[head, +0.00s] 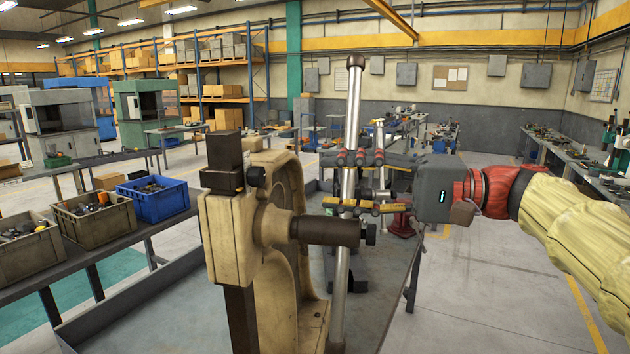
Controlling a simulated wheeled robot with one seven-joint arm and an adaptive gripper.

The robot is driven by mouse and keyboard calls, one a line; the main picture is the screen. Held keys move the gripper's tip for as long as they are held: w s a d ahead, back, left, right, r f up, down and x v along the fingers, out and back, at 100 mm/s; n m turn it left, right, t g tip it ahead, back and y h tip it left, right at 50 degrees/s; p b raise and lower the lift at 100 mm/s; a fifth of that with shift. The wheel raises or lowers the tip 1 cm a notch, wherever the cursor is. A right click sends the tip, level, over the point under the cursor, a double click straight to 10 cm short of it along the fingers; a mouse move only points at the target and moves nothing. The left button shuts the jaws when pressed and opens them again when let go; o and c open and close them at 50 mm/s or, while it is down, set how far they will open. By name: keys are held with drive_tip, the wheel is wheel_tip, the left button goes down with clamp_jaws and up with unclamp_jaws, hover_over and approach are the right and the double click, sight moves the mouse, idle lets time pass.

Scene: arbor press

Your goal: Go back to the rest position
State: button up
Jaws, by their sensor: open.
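The arbor press (235,225) has a cream body with a dark square ram and stands on the grey workbench in the centre. The gripper holds nothing that I can see.
The grey workbench (130,312) carries the press. On the left, a blue bin (155,205) and two brown bins (95,222) of parts stand on another bench. Shelving (190,85) and machines stand behind. Open floor (485,270) shows on the right, under my arm.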

drive_tip(key=shift+d, duration=0.3)
drive_tip(key=s+d+f+m+t+h, duration=0.15)
drive_tip(key=s+f+h, duration=0.35)
drive_tip(key=f, duration=0.6)
drive_tip(key=s+d+f+m+h, duration=0.15)
drive_tip(key=s+f+h, duration=0.35)
drive_tip(key=f, duration=0.6)
drive_tip(key=s+d+f+n+t+h, duration=0.1)
drive_tip(key=s+d+f+h, duration=0.3)
drive_tip(key=d+f, duration=0.4)
drive_tip(key=s+d+f+n+t+h, duration=0.1)
drive_tip(key=s+d+f+n+h, duration=0.1)
drive_tip(key=s+d+f+h, duration=0.2)
drive_tip(key=s+d+f, duration=0.1)
drive_tip(key=d+f, duration=0.2)
drive_tip(key=d, duration=0.1)
drive_tip(key=shift+s+f, duration=0.3)
drive_tip(key=shift+f, duration=0.1)
drive_tip(key=shift+o, duration=0.2)
